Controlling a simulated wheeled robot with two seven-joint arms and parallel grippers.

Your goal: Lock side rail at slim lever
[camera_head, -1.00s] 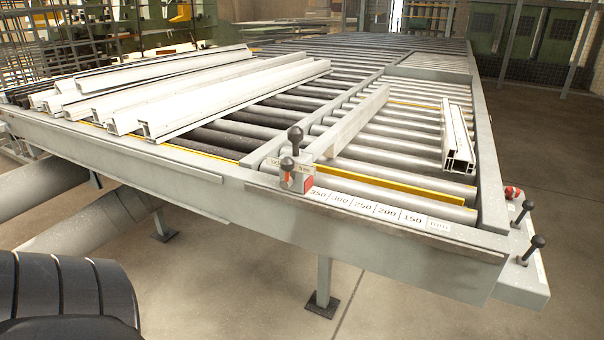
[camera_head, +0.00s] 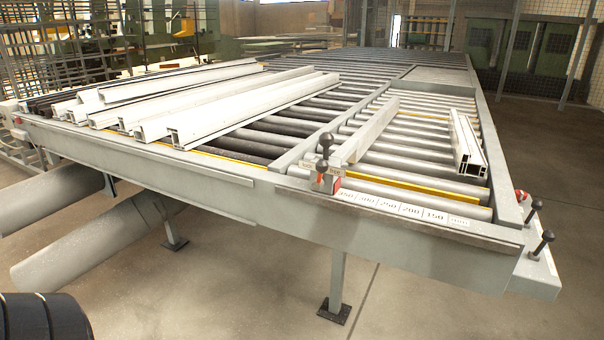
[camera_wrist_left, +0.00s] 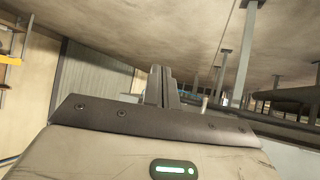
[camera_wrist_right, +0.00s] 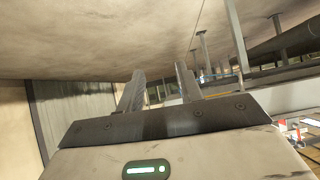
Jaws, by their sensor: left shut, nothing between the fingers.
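The side rail (camera_head: 368,132) is a pale bar lying along the rollers of the bench in the head view. At its near end, on the front beam, stands a small clamp with a red part and two dark ball-knobbed levers (camera_head: 326,143), one above the other. I cannot tell which lever is the slim one. My left gripper (camera_wrist_left: 163,72) is shut and empty in the left wrist view. My right gripper (camera_wrist_right: 158,76) is open and empty in the right wrist view. Neither gripper shows in the head view, and both are away from the clamp.
A number scale (camera_head: 400,208) runs along the front beam. A white profile (camera_head: 466,145) lies right of the rail, and several more (camera_head: 215,108) lie at left. Two black-knobbed levers (camera_head: 542,222) stick out at the right corner. Floor in front is clear apart from bench legs (camera_head: 337,275).

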